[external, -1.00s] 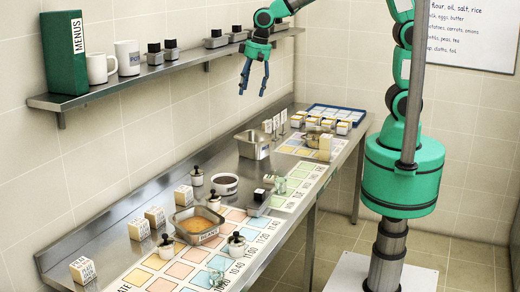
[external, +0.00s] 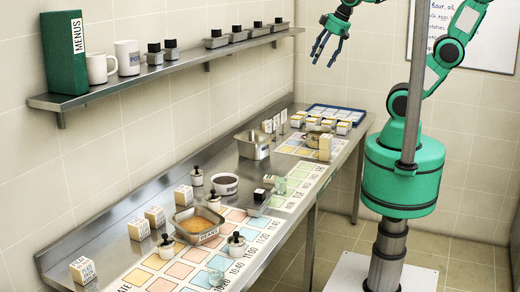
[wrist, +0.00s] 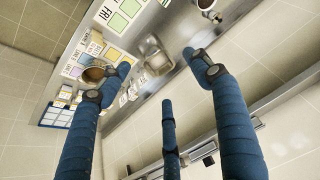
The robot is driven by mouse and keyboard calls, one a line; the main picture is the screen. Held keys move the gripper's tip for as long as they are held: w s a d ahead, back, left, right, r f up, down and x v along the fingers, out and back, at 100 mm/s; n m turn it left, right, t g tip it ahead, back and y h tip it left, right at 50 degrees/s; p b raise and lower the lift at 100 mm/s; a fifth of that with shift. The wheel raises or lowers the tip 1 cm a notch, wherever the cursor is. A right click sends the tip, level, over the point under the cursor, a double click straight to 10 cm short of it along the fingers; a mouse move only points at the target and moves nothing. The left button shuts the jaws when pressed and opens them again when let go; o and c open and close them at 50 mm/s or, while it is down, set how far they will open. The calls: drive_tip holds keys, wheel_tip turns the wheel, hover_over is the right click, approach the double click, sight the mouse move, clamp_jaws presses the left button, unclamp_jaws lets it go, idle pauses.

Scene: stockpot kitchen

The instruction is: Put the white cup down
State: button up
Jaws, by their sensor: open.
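A round white cup-like vessel (external: 224,184) with dark contents stands on the counter. I cannot tell which of these the task means. My gripper (external: 323,58) is open and empty, high above the far end of the counter and well away from all three. Its spread blue fingers (wrist: 157,76) also show in the wrist view, with nothing between them.
The steel shelf (external: 85,97) also holds the green menu box (external: 64,52) and several small dark-lidded containers. The counter carries an empty metal pan (external: 253,146), a filled pan (external: 198,228), a blue tray (external: 334,113), jars and labelled blocks. Bare counter lies along the wall.

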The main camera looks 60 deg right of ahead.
drive_tip(key=s+d, duration=0.2)
drive_tip(key=s, duration=0.3)
drive_tip(key=shift+s+d+f+t, duration=0.25)
drive_tip(key=shift+f+t, duration=0.05)
drive_tip(key=shift+f, duration=0.05)
drive_tip(key=shift+f, duration=0.1)
wheel_tip(320, 180, down, 9)
drive_tip(key=b, duration=0.9)
idle(0.8)
